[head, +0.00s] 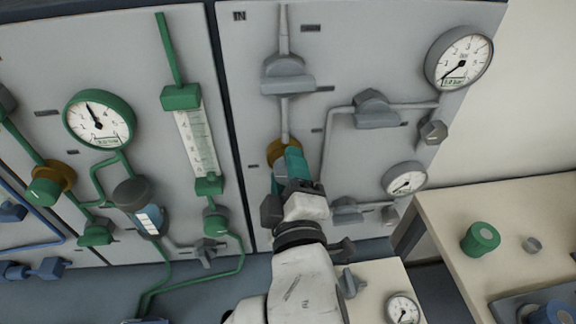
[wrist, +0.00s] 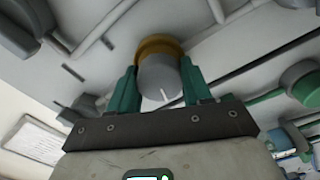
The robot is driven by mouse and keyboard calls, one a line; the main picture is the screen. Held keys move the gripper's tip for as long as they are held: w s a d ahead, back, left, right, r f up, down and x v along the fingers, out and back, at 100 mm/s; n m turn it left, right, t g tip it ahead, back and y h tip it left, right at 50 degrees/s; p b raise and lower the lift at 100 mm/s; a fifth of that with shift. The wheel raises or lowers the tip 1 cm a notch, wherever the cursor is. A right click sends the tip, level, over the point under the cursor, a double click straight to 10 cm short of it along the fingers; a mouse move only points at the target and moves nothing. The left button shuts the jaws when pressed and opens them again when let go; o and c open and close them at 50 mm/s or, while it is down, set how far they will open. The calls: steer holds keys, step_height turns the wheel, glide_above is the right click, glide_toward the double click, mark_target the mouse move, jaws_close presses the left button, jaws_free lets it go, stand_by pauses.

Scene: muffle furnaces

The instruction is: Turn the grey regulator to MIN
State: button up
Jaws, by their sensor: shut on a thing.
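The grey regulator is a round grey knob (wrist: 160,80) with a white pointer line and a brass-coloured collar (wrist: 158,46) behind it. In the head view the brass collar (head: 283,150) shows on the grey panel, while the knob is mostly hidden by my gripper. My gripper (head: 288,165) has teal fingers and is at the knob. In the wrist view its two fingers (wrist: 160,85) stand on either side of the knob, shut on it. The white line points down and slightly right in the wrist view. I cannot read a MIN mark.
Grey pipes, a grey valve (head: 287,75) and round gauges (head: 459,58) (head: 405,179) sit on the same panel around my gripper. A green gauge (head: 99,118) and green piping are on the left panel. A bench with a green cylinder (head: 480,239) stands at the right.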

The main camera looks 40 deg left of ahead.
steer(key=shift+n+p, duration=0.35)
steer(key=shift+n, duration=0.95)
steer(key=o, duration=1.1)
steer(key=shift+a, duration=0.1)
steer(key=shift+c, duration=0.2)
steer(key=shift+s+f, duration=0.1)
steer(key=b+v, duration=0.1)
steer(key=v, duration=0.9)
steer(key=shift+s+d+b, duration=0.15)
steer(key=shift+d+b, duration=0.2)
steer(key=shift+b, duration=0.05)
